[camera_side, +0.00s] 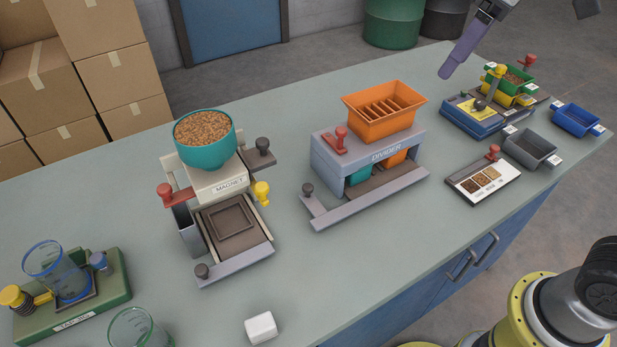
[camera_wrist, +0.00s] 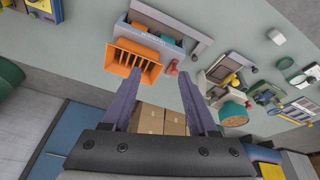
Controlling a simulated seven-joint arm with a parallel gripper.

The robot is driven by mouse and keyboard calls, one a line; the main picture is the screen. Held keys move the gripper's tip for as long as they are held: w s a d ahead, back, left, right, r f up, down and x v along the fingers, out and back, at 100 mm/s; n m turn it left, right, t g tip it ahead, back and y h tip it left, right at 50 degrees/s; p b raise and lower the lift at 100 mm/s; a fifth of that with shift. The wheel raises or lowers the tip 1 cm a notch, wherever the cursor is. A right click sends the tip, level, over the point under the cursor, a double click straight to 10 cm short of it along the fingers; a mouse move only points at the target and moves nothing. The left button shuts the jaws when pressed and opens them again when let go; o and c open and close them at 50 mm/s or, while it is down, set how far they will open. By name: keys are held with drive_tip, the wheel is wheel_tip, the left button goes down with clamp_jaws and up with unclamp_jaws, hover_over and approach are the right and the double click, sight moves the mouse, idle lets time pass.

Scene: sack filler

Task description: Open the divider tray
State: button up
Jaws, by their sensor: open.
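The divider (camera_side: 368,150) is a grey housing labelled DIVIDER in the middle of the bench, with an orange slotted hopper (camera_side: 384,112) on top. Its tray has a long grey front bar (camera_side: 370,200) with a dark knob (camera_side: 308,188) at the left end. A strip of brown tray floor shows between bar and housing. A teal bin (camera_side: 360,174) and an orange bin (camera_side: 395,157) sit under the housing. In the wrist view the divider (camera_wrist: 150,35) is beyond my fingers. My gripper (camera_wrist: 160,75) is open and empty, above the bench and well clear of the tray.
Left of the divider stands the magnet unit (camera_side: 232,186) with a teal bowl of grain (camera_side: 204,136). A sample card (camera_side: 484,180) and grey bin (camera_side: 530,148) lie right. Bench in front of the bar is clear.

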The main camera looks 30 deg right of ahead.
drive_tip(key=w+a+f+n+g, duration=0.1)
drive_tip(key=w+a+f, duration=0.1)
drive_tip(key=w+a, duration=0.35)
drive_tip(key=n+g, duration=0.3)
hover_over(307, 186)
wheel_tip(307, 186, down, 13)
drive_tip(key=shift+h, duration=0.3)
wheel_tip(307, 186, down, 13)
drive_tip(key=shift+f, duration=0.1)
clamp_jaws()
